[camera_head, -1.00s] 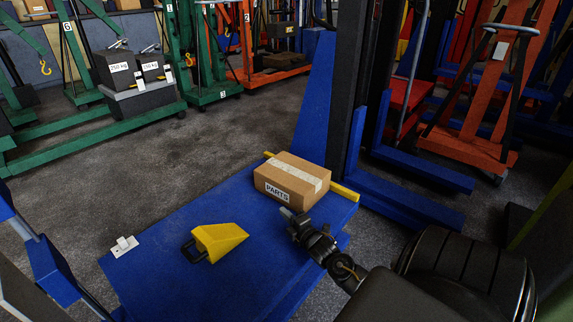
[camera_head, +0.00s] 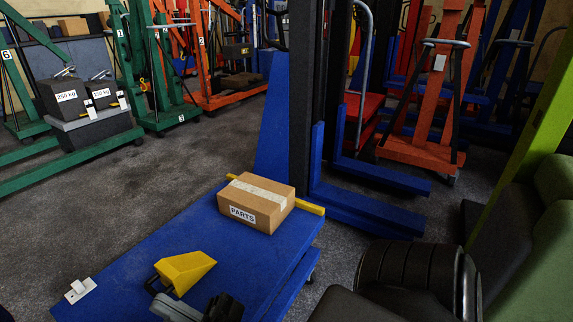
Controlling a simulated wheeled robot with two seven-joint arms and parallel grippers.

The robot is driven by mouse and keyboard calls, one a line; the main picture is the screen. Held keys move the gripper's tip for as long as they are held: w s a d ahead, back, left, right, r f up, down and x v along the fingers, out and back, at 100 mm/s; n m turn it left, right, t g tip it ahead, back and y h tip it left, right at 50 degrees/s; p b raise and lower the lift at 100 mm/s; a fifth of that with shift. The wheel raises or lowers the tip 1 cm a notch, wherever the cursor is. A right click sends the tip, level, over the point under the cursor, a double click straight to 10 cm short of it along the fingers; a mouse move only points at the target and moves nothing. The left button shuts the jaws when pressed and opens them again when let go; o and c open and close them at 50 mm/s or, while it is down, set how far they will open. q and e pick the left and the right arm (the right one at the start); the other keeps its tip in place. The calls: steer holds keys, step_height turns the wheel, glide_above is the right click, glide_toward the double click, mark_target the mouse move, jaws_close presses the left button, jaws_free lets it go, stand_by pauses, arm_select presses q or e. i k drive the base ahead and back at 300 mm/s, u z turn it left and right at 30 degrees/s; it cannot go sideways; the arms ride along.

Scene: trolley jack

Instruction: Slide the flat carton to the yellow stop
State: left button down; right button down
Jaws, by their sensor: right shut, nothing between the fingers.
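The flat carton (camera_head: 256,203), brown with pale tape and a "PARTS" label, lies flat on the blue platform (camera_head: 130,255) near its far edge. The yellow stop (camera_head: 312,209) is a low strip along that edge, showing at both sides behind the carton. The carton hides its middle, so I cannot tell whether they touch. My right gripper (camera_head: 172,306) is low in the picture, partly cut off by the bottom edge. It is shut and empty, in front of the yellow wedge and well apart from the carton. My left gripper is not in view.
A yellow wedge (camera_head: 184,271) with a dark handle and a small white switch-like piece (camera_head: 80,289) are on the platform's near part. Grey floor (camera_head: 130,185) is open to the left.

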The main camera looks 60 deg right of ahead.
mark_target(260, 203)
steer(key=u, duration=0.05)
steer(key=k, duration=1.1)
steer(key=z, duration=1.3)
steer(key=i, duration=1.7)
steer(key=u, duration=0.7)
